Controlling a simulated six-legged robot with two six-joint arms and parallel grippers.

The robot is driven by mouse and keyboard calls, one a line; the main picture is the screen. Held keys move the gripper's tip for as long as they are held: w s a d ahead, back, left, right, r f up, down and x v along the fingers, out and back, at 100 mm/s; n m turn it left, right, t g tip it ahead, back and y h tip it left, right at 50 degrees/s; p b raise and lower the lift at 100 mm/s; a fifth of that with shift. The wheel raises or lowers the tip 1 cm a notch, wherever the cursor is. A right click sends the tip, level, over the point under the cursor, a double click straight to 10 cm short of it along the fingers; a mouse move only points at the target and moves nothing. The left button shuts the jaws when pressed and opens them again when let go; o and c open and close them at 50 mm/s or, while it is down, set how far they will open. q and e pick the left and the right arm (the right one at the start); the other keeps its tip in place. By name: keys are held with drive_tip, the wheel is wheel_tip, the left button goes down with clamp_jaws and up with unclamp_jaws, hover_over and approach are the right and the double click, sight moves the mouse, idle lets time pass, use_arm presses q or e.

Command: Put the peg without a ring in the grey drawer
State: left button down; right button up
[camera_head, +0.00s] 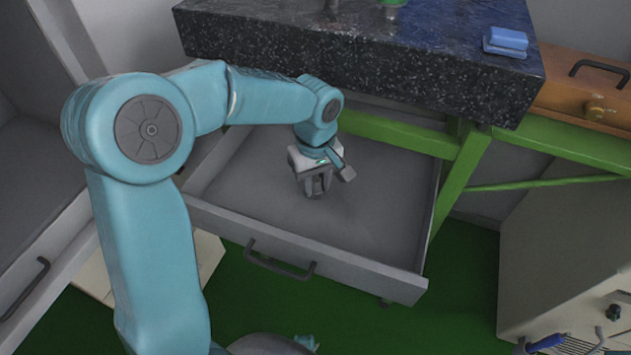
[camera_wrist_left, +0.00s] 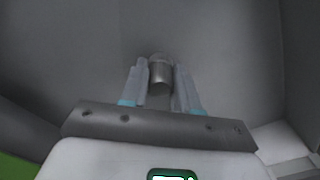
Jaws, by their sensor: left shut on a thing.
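The grey drawer (camera_head: 385,205) is pulled open below the dark speckled worktop (camera_head: 430,65). My left gripper (camera_head: 318,192) reaches down inside it, near the middle. In the left wrist view my gripper (camera_wrist_left: 160,92) is shut on a short grey metal peg (camera_wrist_left: 160,73), with one finger on each side. No ring shows on its visible part. The drawer's floor (camera_wrist_left: 225,50) lies behind the peg; I cannot tell whether the peg touches it. My right gripper is out of view.
A green part (camera_head: 393,2) sits on a metal piece at the worktop's back, cut by the frame. A blue block (camera_head: 507,39) lies at the right corner. A green frame (camera_head: 465,165) borders the drawer's right side. The drawer front has a dark handle (camera_head: 280,262).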

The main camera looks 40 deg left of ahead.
sight(315, 179)
use_arm(q)
drive_tip(key=shift+f, duration=0.1)
drive_tip(key=c, duration=0.8)
unclamp_jaws()
drive_tip(key=shift+r, duration=0.3)
wheel_tip(315, 179, up, 12)
drive_tip(key=shift+f+p, duration=0.15)
drive_tip(key=shift+p, duration=1.1)
drive_tip(key=shift+s, duration=0.1)
